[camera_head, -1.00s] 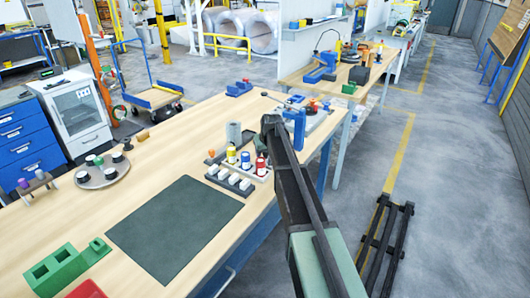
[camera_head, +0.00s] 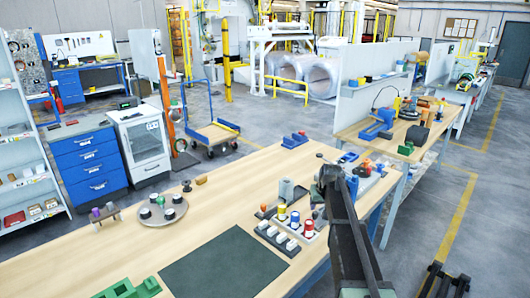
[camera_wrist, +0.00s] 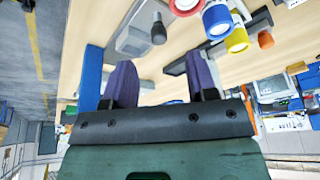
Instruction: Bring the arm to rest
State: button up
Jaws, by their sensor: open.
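My gripper shows in the camera_head view (camera_head: 330,176) at the end of my dark arm, over the right part of the wooden workbench (camera_head: 220,215). In the camera_wrist view its two purple fingers stand apart with nothing between them (camera_wrist: 160,80). The small red, yellow and blue cans (camera_head: 294,218) on a white tray are to the left of and below the gripper in the camera_head view. They also show at the top of the camera_wrist view, the yellow one at right (camera_wrist: 236,40). Parts of the blue and grey fixture behind the gripper are hidden by my arm.
A dark mat (camera_head: 224,263) lies on the front of the bench. A round grey tray (camera_head: 162,210) with black-and-white pieces and a green block (camera_head: 130,288) are at left. A second bench (camera_head: 385,148) stands behind right. A dark rack (camera_head: 443,282) lies on the floor at right.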

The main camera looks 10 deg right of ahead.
jog(key=s+a+g, duration=0.1)
jog(key=s+a, duration=0.4)
jog(key=s, duration=0.5)
jog(key=s+a+g, duration=0.1)
jog(key=s+a, duration=0.5)
jog(key=s, duration=0.5)
jog(key=s+a+n+g, duration=0.1)
jog(key=s+a, duration=0.4)
jog(key=s, duration=0.6)
jog(key=shift+a+f+g, duration=0.3)
jog(key=shift+f+g, duration=0.1)
jog(key=shift+w, duration=0.1)
